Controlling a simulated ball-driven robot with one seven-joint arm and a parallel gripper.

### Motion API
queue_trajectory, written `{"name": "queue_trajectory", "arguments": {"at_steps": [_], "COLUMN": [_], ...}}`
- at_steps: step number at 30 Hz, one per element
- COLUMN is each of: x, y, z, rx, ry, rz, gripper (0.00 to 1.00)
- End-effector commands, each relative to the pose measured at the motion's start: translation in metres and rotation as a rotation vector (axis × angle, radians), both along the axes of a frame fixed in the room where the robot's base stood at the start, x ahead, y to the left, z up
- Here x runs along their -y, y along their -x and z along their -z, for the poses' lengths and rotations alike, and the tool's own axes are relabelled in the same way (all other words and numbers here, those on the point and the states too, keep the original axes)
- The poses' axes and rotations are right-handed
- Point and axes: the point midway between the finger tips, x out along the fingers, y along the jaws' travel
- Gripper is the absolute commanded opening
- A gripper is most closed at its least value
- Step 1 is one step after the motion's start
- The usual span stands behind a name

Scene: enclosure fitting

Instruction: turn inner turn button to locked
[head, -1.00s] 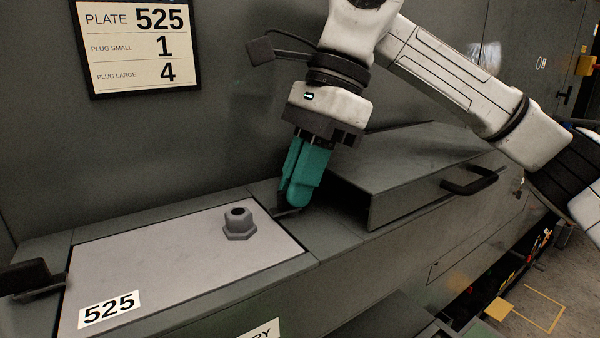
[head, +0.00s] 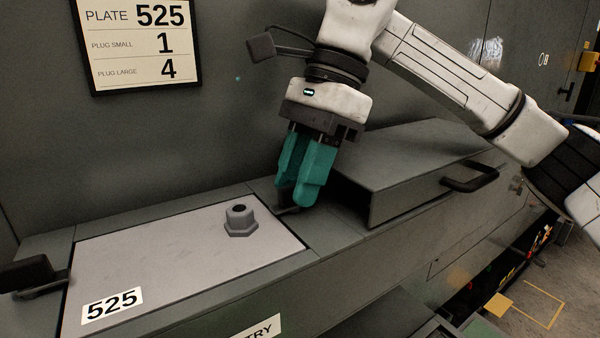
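My gripper (head: 293,192) is above the right end of the light grey plate marked 525 (head: 165,262), pointing down. Its two teal fingers stand apart, and I see nothing held between them. A dark turn button (head: 288,210) sits low at the fingertips, by the plate's right edge. The fingers cover much of it, so I cannot tell its exact angle or whether a finger touches it. Another turn button (head: 35,277), black, is at the plate's left edge, with its arm reaching toward the plate.
A grey hexagonal plug (head: 239,220) stands on the plate near its right end. A grey raised cover (head: 410,170) with a black handle (head: 470,180) is close on the right of my gripper. A sign (head: 137,45) hangs on the wall behind.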

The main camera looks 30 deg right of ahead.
Motion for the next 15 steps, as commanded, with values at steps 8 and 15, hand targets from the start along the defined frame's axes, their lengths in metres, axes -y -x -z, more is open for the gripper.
{"name": "queue_trajectory", "arguments": {"at_steps": [8,15], "x": [0.000,0.010], "y": [0.000,0.000], "z": [0.000,-0.024], "rx": [-0.001,0.001], "ry": [0.001,0.002], "rz": [0.000,0.003], "gripper": [0.36,0.36]}}
